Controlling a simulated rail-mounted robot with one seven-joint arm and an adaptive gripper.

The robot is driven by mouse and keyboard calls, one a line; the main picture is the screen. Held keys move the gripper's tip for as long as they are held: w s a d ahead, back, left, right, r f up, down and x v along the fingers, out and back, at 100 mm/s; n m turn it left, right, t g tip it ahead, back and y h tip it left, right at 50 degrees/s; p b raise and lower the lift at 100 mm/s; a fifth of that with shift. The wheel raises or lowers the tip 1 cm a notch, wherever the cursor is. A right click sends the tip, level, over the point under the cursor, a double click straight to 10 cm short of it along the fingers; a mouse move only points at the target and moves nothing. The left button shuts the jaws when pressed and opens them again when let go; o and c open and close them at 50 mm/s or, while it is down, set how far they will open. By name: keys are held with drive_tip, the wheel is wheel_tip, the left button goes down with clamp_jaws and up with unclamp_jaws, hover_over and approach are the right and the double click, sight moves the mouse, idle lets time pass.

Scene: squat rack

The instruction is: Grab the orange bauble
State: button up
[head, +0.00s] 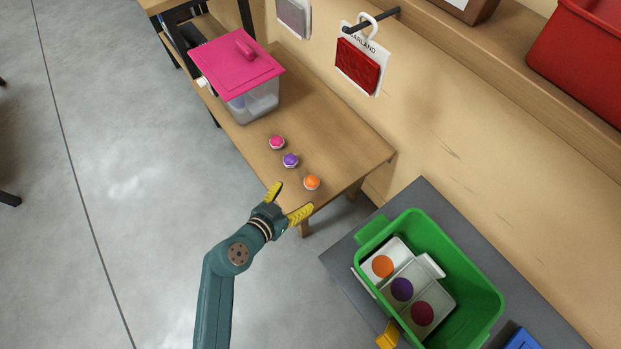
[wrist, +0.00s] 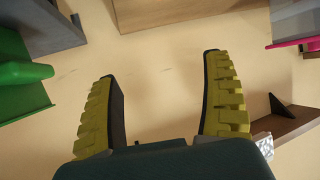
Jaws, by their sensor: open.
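The orange bauble (head: 312,182) sits on the wooden table (head: 335,145) near its front corner, in a small pale ring or base. It is the nearest to me of a row with a purple bauble (head: 290,160) and a pink bauble (head: 277,142). My gripper (head: 289,201) is open, its yellow fingers apart and empty, just short of the table edge and close to the orange bauble in the picture. In the wrist view my gripper (wrist: 160,68) also shows open with nothing between the fingers. No bauble shows in that view.
A clear box with a pink lid (head: 236,66) stands farther back on the table. A green bin (head: 372,235) holding cards with coloured dots stands on a grey surface (head: 343,258) at lower right. A red packet (head: 358,65) hangs from a wall hook.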

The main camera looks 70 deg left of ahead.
drive_tip(key=n+b, duration=0.1)
drive_tip(key=b, duration=0.1)
approach(309, 184)
drive_tip(key=v, duration=0.4)
drive_tip(key=shift+g, duration=0.4)
drive_tip(key=b+x, duration=0.3)
drive_tip(key=x, duration=0.7)
drive_tip(key=shift+w+a, duration=0.15)
drive_tip(key=shift+w, duration=0.2)
drive_tip(key=b+x, duration=0.3)
drive_tip(key=x, duration=0.2)
drive_tip(key=shift+w, duration=0.1)
drive_tip(key=shift+w+a, duration=0.1)
drive_tip(key=shift+w, duration=0.15)
drive_tip(key=shift+s, duration=0.15)
drive_tip(key=shift+c, duration=0.7)
drive_tip(key=c, duration=0.9)
